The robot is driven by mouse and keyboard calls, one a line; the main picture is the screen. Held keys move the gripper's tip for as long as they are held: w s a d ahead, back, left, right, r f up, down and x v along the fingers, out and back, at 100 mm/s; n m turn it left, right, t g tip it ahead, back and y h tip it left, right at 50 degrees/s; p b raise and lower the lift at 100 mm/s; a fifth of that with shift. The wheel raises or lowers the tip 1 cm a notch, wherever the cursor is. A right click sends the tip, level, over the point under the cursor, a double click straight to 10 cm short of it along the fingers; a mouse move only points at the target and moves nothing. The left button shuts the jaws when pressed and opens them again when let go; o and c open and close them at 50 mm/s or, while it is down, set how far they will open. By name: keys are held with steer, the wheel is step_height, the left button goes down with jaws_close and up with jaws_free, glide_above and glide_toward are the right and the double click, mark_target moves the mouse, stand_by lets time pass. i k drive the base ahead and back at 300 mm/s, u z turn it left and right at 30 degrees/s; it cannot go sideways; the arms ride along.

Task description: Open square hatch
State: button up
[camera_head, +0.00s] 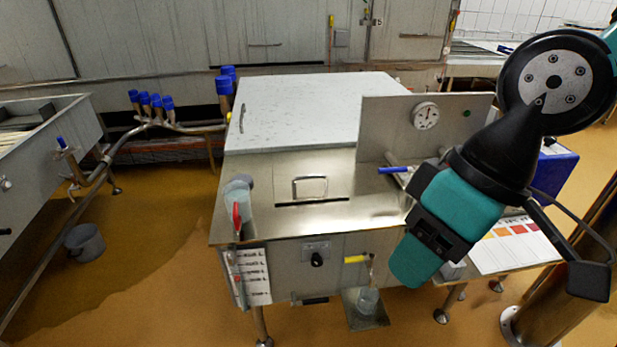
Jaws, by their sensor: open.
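The square hatch (335,188) is a metal panel with a bar handle (311,184). It lies flat and closed in the steel top of the machine (240,170), in the middle of the head view. My gripper (432,246) is at the end of my teal and black arm, to the right of the hatch and apart from it. It appears over the machine's front right corner. The fingers are hard to make out. Nothing visible is held.
A large pale lid (310,105) lies behind the hatch. A panel with a gauge (426,116) and a blue-handled valve (393,170) stand to the right. A clear cup (238,191) and red lever (236,215) are at the left. The space above the hatch is clear.

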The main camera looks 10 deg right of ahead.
mark_target(308, 172)
steer(key=k, duration=0.6)
steer(key=u, duration=0.65)
steer(key=i, duration=1.9)
steer(key=z, duration=0.65)
